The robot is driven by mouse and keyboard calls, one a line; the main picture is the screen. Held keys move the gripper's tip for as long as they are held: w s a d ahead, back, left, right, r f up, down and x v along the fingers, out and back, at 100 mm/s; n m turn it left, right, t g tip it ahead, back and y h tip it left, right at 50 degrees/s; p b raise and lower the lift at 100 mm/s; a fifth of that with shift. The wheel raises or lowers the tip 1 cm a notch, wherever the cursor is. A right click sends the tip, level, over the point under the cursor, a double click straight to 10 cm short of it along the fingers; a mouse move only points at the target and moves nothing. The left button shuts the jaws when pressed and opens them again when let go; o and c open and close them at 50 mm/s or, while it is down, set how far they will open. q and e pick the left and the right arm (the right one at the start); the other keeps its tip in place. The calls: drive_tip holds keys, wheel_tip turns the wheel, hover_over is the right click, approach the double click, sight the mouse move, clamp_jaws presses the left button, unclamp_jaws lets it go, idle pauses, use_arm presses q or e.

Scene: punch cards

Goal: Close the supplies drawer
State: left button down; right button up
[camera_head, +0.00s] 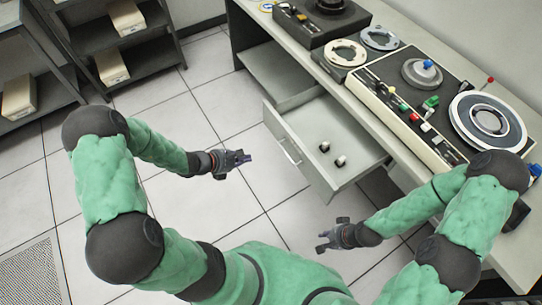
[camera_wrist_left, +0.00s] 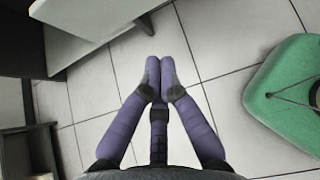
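The supplies drawer (camera_head: 310,125) is a light grey drawer pulled out from the desk in the head view. Its front panel, with a long bar handle (camera_head: 289,151), faces lower left. Two small dark and white items (camera_head: 332,153) lie inside it. My left gripper (camera_head: 246,157) is left of the drawer front, apart from the handle. In the left wrist view its purple fingers (camera_wrist_left: 158,66) meet at the tips with nothing between them. My right gripper (camera_head: 325,235) is below the drawer's near corner, with fingers spread and empty.
The desk (camera_head: 390,135) carries a control panel with coloured knobs (camera_head: 410,110) and tape reels (camera_head: 487,120). Dark shelves (camera_head: 95,40) with boxes stand at upper left. Tiled floor (camera_head: 225,100) is clear between shelves and drawer. A pale panel (camera_wrist_left: 70,50) shows at upper left in the wrist view.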

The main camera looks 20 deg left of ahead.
use_arm(q)
drive_tip(key=w+d+r+b+x, duration=0.1)
drive_tip(key=b+x, duration=0.4)
drive_tip(key=x, duration=0.7)
drive_tip(key=shift+w+d+r, duration=0.2)
drive_tip(key=shift+w+r, duration=0.25)
drive_tip(key=shift+r, duration=0.1)
drive_tip(key=shift+w, duration=0.1)
